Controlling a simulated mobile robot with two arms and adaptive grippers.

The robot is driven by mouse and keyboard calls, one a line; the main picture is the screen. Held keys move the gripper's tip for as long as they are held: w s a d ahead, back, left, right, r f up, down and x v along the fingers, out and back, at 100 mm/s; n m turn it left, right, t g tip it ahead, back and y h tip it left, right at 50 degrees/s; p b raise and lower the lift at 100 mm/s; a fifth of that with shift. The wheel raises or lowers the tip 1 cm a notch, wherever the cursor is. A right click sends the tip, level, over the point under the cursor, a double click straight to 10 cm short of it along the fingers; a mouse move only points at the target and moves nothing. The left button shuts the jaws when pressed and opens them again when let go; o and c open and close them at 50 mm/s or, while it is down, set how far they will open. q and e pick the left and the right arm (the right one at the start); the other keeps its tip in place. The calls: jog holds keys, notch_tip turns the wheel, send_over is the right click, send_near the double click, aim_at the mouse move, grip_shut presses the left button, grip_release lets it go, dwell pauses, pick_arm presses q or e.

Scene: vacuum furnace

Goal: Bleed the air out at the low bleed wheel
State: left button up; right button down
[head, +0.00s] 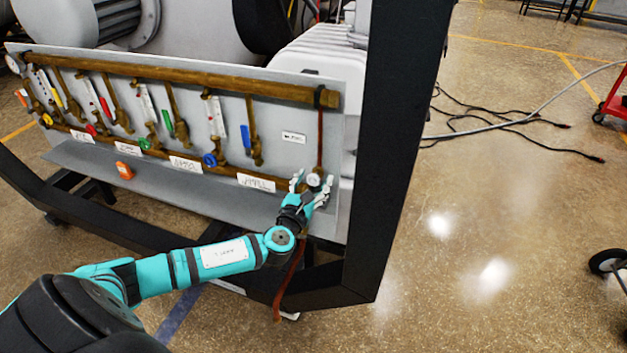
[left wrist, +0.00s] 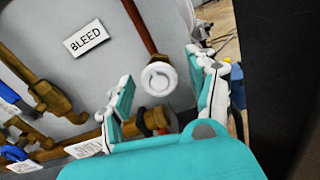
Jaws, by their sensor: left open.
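The low bleed wheel (head: 314,180) is a small white round wheel at the lower right of the grey panel (head: 275,115). A thin copper-coloured pipe comes down to it from above. It also shows in the left wrist view (left wrist: 159,78), face on, with a "BLEED" label (left wrist: 86,39) to its upper left. My left gripper (head: 312,186) is open at the wheel. In the left wrist view my left gripper (left wrist: 163,92) has one finger on each side of the wheel, with gaps visible. I cannot tell how far the wheel is beyond the fingertips. My right gripper is not in view.
Brass pipes (head: 180,80) with several coloured valve handles fill the panel to the left. An orange object (head: 124,170) sits on the panel's ledge. A black frame post (head: 395,140) stands close right of the wheel. A reddish hose (head: 288,285) hangs below. Cables lie on the open floor at right.

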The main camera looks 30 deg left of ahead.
pick_arm(q)
jog(key=shift+w+a, duration=0.1)
jog(key=shift+w, duration=0.15)
jog(key=c, duration=1.2)
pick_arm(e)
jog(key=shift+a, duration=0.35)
